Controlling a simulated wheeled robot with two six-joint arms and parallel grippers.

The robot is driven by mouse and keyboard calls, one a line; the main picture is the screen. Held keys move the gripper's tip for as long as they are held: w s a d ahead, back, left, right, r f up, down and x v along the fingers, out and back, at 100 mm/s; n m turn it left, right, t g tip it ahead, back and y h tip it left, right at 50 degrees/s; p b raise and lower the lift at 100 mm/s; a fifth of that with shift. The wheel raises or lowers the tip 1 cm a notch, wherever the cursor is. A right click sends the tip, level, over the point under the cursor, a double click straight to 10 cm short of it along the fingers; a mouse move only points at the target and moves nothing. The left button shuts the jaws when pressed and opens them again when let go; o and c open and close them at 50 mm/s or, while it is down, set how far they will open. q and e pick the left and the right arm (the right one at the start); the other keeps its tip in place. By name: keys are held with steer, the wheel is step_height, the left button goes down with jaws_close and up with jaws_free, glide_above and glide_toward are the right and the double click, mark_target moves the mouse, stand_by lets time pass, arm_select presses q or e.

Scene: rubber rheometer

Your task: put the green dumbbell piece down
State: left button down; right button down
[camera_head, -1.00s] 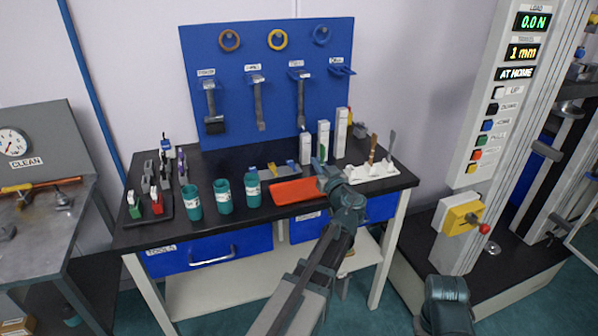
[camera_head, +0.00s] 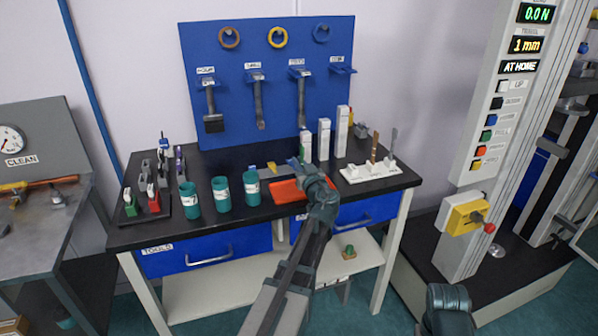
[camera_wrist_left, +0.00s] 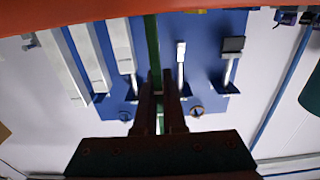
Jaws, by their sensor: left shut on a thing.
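The green dumbbell piece (camera_wrist_left: 153,62) shows in the left wrist view as a narrow green strip between the two dark fingers of my left gripper (camera_wrist_left: 160,88). The gripper is shut on it. In the head view my left gripper (camera_head: 304,172) is over the right part of the orange-red tray (camera_head: 283,192) on the black bench. The piece cannot be made out there, since the wrist hides it. I cannot tell whether the piece touches the tray. The tray's orange edge (camera_wrist_left: 60,17) crosses the top of the left wrist view.
Three green cups (camera_head: 221,195) stand left of the tray. White upright blocks (camera_head: 324,140) stand close behind the gripper. A white rack (camera_head: 368,172) is to the right. The blue tool board (camera_head: 270,60) rises at the back.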

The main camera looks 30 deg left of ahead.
arm_select(q)
steer(key=shift+f, duration=0.2)
arm_select(e)
steer(key=shift+f, duration=0.25)
arm_select(q)
steer(key=shift+f, duration=0.2)
steer(key=c, duration=1)
jaws_free()
arm_select(e)
steer(key=shift+f, duration=0.15)
arm_select(q)
steer(key=shift+r, duration=0.1)
steer(key=shift+s+d+r, duration=0.1)
steer(key=shift+r, duration=0.05)
steer(key=v, duration=1.1)
steer(key=shift+s+d, duration=0.25)
